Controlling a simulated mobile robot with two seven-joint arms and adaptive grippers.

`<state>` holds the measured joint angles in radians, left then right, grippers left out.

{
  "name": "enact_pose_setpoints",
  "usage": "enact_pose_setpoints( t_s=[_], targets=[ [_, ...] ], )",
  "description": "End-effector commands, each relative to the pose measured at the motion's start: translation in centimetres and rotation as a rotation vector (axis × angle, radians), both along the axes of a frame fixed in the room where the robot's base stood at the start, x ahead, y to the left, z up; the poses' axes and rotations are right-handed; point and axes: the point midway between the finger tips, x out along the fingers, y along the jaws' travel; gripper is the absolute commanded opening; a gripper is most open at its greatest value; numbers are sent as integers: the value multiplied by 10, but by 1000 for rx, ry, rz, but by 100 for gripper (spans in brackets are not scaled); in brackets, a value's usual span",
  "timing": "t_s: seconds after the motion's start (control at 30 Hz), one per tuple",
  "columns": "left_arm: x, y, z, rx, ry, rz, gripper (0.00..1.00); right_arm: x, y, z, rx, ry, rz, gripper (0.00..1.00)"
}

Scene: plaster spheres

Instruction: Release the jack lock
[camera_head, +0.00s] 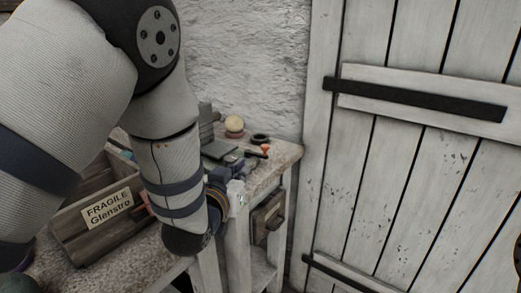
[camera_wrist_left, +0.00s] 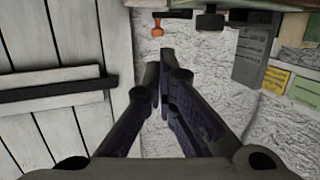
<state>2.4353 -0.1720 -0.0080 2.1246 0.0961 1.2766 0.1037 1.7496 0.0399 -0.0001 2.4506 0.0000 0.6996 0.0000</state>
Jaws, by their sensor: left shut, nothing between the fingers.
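A small part with a red-orange knob (camera_head: 265,149) is on the far right part of the stone-topped bench in the head view. It also shows as an orange knob (camera_wrist_left: 157,29) at the top of the left wrist view. I cannot tell for sure whether it belongs to the jack or its lock. My left gripper (camera_head: 236,170) is over the bench, partly hidden behind my left wrist. In the left wrist view its fingers (camera_wrist_left: 160,68) are together and empty, below the orange knob in the picture and apart from it. My right gripper is not in view.
A wooden crate (camera_head: 72,236) labelled FRAGILE stands on the bench at left. A pale ball (camera_head: 234,124) on a brown base and a black ring (camera_head: 260,139) are at the back. A white plank door (camera_head: 400,170) and rough wall (camera_head: 255,60) bound the bench.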

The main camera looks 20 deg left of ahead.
Motion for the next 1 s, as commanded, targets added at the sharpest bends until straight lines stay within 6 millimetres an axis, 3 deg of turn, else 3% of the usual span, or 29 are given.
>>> enact_pose_setpoints(
  t_s=[0.17, 0.7, 1.0],
  targets=[
    [11, 0, -4, 0, 3, 0, 0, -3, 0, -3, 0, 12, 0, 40],
    [119, -2, -24, 0, 6, 0, 0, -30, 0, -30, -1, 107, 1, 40],
    [139, -2, -22, 0, 2, 1, 0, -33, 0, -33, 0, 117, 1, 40]
  ],
)
